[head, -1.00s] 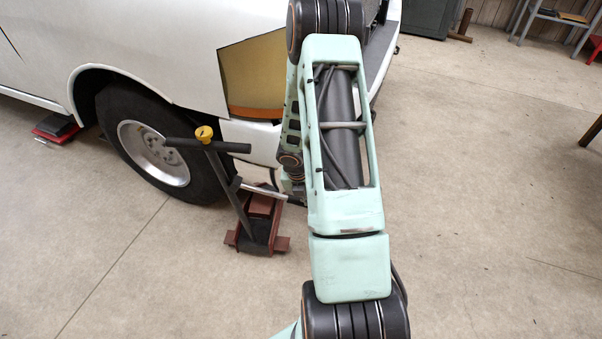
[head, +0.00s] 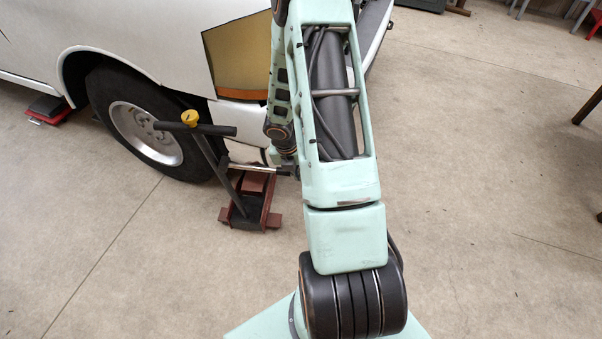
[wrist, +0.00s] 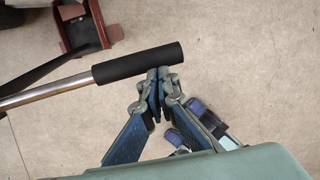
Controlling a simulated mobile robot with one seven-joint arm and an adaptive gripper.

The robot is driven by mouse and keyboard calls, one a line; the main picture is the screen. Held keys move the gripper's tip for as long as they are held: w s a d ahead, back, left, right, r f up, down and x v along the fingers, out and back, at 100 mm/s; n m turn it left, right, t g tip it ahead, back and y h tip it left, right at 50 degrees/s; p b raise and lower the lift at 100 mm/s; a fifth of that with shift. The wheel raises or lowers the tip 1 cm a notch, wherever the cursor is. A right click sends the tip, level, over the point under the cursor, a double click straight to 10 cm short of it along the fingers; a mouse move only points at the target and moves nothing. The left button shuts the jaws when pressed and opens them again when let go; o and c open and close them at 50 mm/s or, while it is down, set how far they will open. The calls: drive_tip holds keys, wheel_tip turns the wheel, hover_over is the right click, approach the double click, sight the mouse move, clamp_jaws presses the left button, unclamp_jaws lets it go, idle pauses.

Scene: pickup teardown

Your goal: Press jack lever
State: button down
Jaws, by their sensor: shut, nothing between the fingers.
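The jack stands on the floor by the truck's front wheel, with a reddish-brown base (head: 272,219) and a dark upright T-handle (head: 216,130) topped by a yellow cap. Its lever (head: 250,168), a silver rod, sticks out to the right toward my arm. In the wrist view the lever's black grip (wrist: 138,63) crosses the upper middle, with part of the red jack (wrist: 112,32) at top left. My gripper (wrist: 158,73) is shut and empty, its fingertips at the grip near its free end. I cannot tell whether they touch it.
The white truck (head: 150,40) with its front wheel (head: 147,133) stands behind and left of the jack. A red object (head: 50,112) lies on the floor at far left. The concrete floor to the right (head: 480,180) is mostly clear.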

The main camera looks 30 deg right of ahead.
wheel_tip(320, 180, up, 8)
drive_tip(key=s+d+p, duration=0.1)
drive_tip(key=s+p, duration=0.1)
drive_tip(key=shift+s+r, duration=0.2)
idle(0.3)
